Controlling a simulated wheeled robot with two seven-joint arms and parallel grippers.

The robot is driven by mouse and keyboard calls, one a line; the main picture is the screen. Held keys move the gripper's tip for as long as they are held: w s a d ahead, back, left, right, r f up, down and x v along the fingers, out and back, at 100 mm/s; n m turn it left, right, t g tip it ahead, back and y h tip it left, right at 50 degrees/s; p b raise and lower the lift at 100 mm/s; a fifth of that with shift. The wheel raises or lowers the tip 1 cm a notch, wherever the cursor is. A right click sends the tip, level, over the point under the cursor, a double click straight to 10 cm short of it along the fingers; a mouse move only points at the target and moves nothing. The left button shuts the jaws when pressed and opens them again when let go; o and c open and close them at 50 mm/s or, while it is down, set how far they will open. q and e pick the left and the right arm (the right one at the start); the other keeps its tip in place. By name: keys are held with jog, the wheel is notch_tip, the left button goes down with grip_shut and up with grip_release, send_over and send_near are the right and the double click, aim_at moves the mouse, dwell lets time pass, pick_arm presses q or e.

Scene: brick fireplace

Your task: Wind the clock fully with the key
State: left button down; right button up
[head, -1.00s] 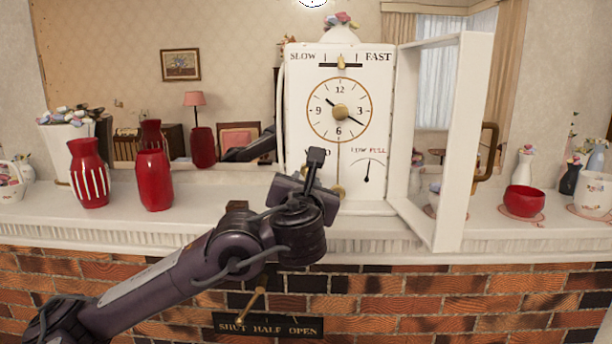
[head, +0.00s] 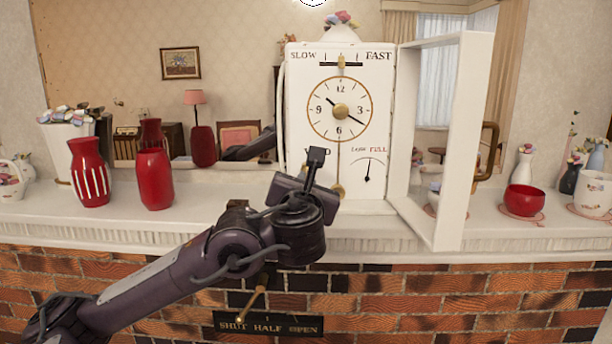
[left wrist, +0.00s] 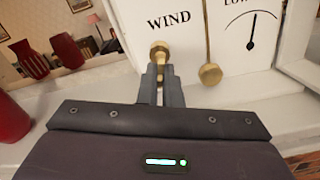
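The white clock (head: 300,115) stands on the mantel with its glass door (head: 447,150) swung open to the right. Its small gauge (head: 368,170) has a black needle pointing nearly straight up, between LOW and FULL. The brass winding key (left wrist: 159,50) sits below the word WIND in the left wrist view; my gripper hides it in the head view. My left gripper (left wrist: 161,72) is at the clock's lower front, its two fingers closed in around the key, with brass showing between them. The pendulum bob (left wrist: 210,74) hangs just right of the fingers. My right gripper is out of view.
Red vases (head: 154,178) stand left on the mantel (head: 230,207). A red bowl (head: 524,200) and a white cup (head: 592,194) stand right of the door. A brass lever (head: 251,304) with a SHUT HALF OPEN plate is below on the brick.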

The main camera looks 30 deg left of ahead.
pick_arm(q)
jog(key=shift+r+m+p, duration=0.25)
jog(key=shift+m+p, duration=0.35)
jog(key=shift+m, duration=0.5)
jog(key=shift+f+m, duration=0.1)
jog(key=shift+m, duration=0.6)
jog(key=shift+a+f+m, duration=0.1)
jog(key=shift+f+m, duration=0.05)
jog(key=shift+m, duration=0.25)
jog(key=shift+r+m+p, duration=0.2)
jog(key=shift+m+p, duration=0.15)
jog(key=shift+m, duration=0.65)
jog(key=m, duration=0.2)
jog(key=shift+f+m, duration=0.1)
jog(key=shift+m, duration=0.2)
